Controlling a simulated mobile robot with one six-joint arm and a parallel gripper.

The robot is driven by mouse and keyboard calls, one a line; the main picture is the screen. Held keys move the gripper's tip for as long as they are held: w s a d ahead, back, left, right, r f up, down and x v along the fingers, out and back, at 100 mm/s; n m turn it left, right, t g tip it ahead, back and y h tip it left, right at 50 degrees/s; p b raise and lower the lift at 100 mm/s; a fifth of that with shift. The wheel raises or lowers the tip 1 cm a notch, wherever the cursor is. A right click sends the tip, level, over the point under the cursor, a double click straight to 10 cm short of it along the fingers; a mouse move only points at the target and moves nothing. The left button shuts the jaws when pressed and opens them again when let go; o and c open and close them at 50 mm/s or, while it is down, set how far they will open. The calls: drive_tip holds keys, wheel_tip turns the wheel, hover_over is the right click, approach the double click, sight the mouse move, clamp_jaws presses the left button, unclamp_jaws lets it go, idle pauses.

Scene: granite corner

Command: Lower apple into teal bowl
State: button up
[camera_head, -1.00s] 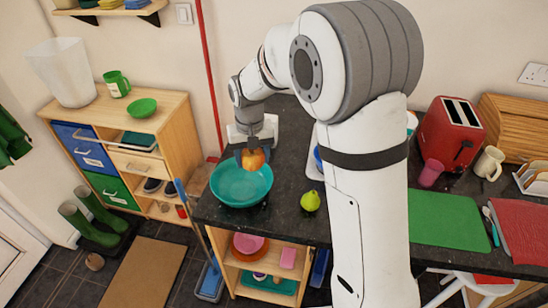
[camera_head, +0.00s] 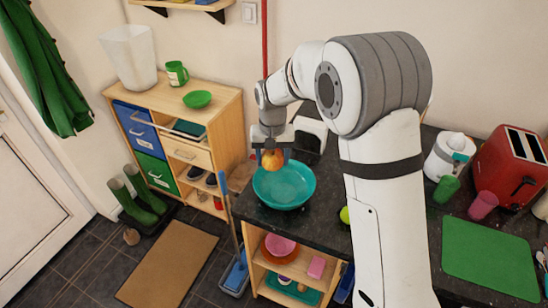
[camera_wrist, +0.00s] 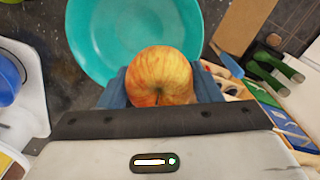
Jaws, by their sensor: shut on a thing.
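A red and yellow apple (camera_head: 273,159) is held between the fingers of my gripper (camera_head: 272,152). It also shows large in the wrist view (camera_wrist: 159,76), with a blue finger on each side. The teal bowl (camera_head: 284,188) sits on the dark granite counter near its left end and looks empty. In the head view the apple overlaps the back rim of the bowl. In the wrist view the bowl (camera_wrist: 110,45) lies beyond and beneath the apple, offset to the left. The exact height of the apple above the bowl cannot be told.
A green pear (camera_head: 344,215) shows partly behind my arm, right of the bowl. A red toaster (camera_head: 510,160), cups and a green mat (camera_head: 488,259) are farther right. A blue-handled mop (camera_head: 233,240) leans by the counter's left end.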

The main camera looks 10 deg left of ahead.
drive_tip(key=shift+f, duration=0.1)
idle(0.3)
drive_tip(key=shift+f+b, duration=1.95)
drive_tip(key=shift+f, duration=0.75)
drive_tip(key=shift+f, duration=0.1)
drive_tip(key=o, duration=1.1)
